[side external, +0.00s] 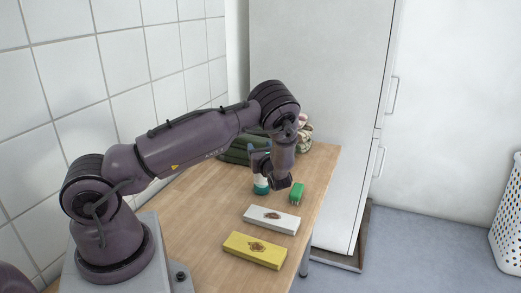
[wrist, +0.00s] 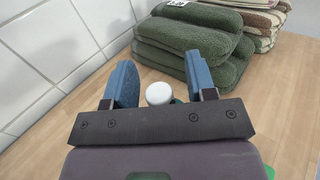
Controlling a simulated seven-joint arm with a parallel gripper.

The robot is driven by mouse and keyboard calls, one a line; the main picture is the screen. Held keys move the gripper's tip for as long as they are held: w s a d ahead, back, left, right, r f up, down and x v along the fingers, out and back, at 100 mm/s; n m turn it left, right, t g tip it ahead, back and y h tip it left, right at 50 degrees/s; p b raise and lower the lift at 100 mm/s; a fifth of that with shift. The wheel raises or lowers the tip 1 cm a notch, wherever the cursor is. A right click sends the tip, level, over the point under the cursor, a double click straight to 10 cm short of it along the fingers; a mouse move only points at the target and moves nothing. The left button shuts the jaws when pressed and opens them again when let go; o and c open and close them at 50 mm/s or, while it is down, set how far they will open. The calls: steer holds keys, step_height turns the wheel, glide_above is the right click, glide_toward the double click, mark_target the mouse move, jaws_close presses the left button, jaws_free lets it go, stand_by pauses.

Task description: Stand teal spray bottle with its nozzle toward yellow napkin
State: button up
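The teal spray bottle (side external: 261,188) shows in the side view as a teal-and-white shape on the wooden table, partly hidden by my gripper. In the wrist view a round white part, apparently of the bottle (wrist: 159,93), shows between the fingers with a bit of teal beside it; the nozzle direction cannot be told. My gripper (wrist: 161,85) has its two blue fingers spread wide. In the side view my gripper (side external: 259,160) is at the bottle; I see no finger closed on it. The yellow napkin (side external: 255,250) lies flat at the near part of the table.
A white napkin (side external: 271,219) lies between the bottle and the yellow napkin. A green plug-like block (side external: 297,193) is right of the bottle. A tiled wall borders the left.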

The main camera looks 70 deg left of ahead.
steer(key=d, duration=0.7)
step_height(320, 180, up, 8)
steer(key=s, duration=0.1)
steer(key=s+d+r+n+t+h, duration=0.1)
steer(key=s+d+r+n+h, duration=0.6)
steer(key=d, duration=0.5)
steer(key=s+d+r+n+t+h, duration=0.2)
steer(key=s+d+r+n+h, duration=0.6)
steer(key=s+d+n+h, duration=0.2)
steer(key=shift+s+d+n+t+h, duration=0.3)
steer(key=shift+s+d+n, duration=0.35)
steer(key=shift+d+n, duration=0.35)
steer(key=o, duration=0.6)
steer(key=shift+s+d+r, duration=0.1)
steer(key=shift+s+d, duration=0.1)
steer(key=shift+d, duration=0.2)
